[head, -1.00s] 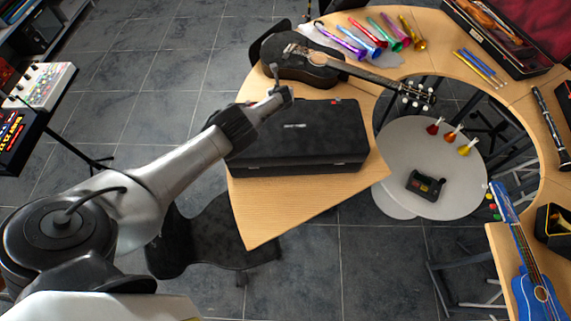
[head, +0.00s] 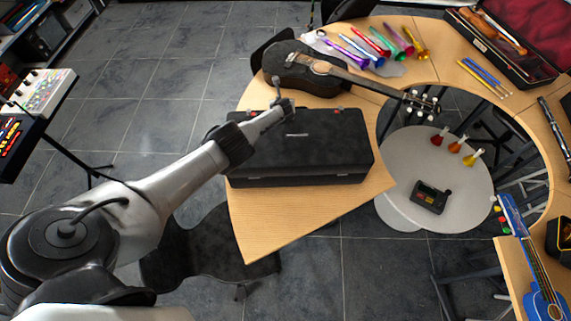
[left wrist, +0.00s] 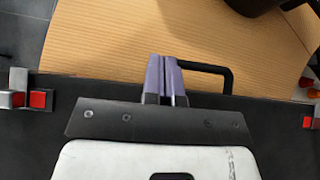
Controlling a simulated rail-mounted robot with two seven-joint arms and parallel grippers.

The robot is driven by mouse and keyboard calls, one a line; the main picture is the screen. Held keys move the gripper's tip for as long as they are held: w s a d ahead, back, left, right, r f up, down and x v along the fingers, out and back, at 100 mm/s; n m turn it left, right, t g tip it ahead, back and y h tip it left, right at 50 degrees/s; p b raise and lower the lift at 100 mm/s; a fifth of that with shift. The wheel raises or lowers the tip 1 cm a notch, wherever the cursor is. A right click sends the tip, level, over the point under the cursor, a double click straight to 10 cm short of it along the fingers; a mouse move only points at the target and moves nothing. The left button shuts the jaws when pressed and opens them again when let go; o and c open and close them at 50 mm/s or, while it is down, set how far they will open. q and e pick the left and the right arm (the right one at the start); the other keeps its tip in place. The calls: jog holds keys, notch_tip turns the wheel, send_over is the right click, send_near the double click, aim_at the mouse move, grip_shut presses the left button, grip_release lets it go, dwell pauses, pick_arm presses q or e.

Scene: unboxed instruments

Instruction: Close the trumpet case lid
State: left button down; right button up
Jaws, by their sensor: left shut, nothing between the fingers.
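The black case (head: 325,150), which I take for the trumpet case, lies on the near left end of the wooden table. Its lid looks down and flat, with no open gap that I can make out. In the left wrist view the case top (left wrist: 285,140) shows with red latches (left wrist: 38,99) and a black handle (left wrist: 212,70) on the far edge. My left gripper (head: 277,84) is over the far edge of the case, fingers together and empty. In the left wrist view its fingertips (left wrist: 161,60) are just left of the handle; contact is unclear. My right gripper is out of view.
A black guitar (head: 300,72) lies just beyond the case, close to my left gripper. Several coloured horns (head: 375,45) lie farther back. A round white table (head: 410,165) with a small device stands to the right. Bare tabletop (head: 270,220) lies in front of the case.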

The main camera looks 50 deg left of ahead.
pick_arm(q)
notch_tip(320, 180, up, 13)
jog(key=w+a+p, duration=0.2)
jog(key=p, duration=0.6)
jog(key=shift+a+r, duration=0.2)
